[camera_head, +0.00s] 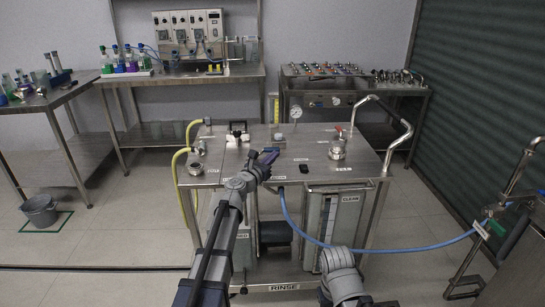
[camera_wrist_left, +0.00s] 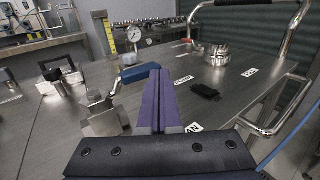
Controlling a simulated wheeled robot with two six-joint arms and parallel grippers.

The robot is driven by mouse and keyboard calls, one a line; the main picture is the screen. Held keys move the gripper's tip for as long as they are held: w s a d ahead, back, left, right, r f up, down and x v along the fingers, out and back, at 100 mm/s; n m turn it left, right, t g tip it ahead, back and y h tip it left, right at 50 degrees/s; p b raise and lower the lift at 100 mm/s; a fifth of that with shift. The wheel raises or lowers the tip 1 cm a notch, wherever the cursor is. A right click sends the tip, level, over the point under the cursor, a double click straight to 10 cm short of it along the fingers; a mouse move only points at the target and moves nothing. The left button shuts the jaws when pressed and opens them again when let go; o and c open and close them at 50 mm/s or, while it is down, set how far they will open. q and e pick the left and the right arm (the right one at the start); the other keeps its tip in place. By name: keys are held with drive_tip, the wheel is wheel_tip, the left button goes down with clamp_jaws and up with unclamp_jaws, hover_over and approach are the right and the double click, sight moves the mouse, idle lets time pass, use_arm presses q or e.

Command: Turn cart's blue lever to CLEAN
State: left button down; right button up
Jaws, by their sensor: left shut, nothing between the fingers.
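The steel cart (camera_head: 315,143) stands in front of me. Its blue lever (camera_wrist_left: 140,73) sits on a metal valve (camera_wrist_left: 104,116) on the cart top; in the left wrist view the handle extends from the valve toward the right. In the head view the lever is small and partly hidden by my gripper. My left gripper (camera_head: 268,160) is shut and empty, its purple fingers (camera_wrist_left: 158,102) just beside the handle; I cannot tell if they touch it. A small label (camera_wrist_left: 183,80) lies to the right of the handle, too small to read. My right gripper is out of view.
A capped steel port (camera_head: 337,149), a pressure gauge (camera_head: 296,114) and a black block (camera_wrist_left: 205,91) are on the cart top. A tank labelled CLEAN (camera_head: 349,198) hangs below. A blue hose (camera_head: 375,250) runs to the right. Bent handrails (camera_head: 399,140) rise at the cart's right side.

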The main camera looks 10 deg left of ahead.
use_arm(q)
drive_tip(key=s+d, duration=0.2)
drive_tip(key=s, duration=1.1)
drive_tip(key=shift+s+d, duration=0.15)
drive_tip(key=shift+d, duration=0.25)
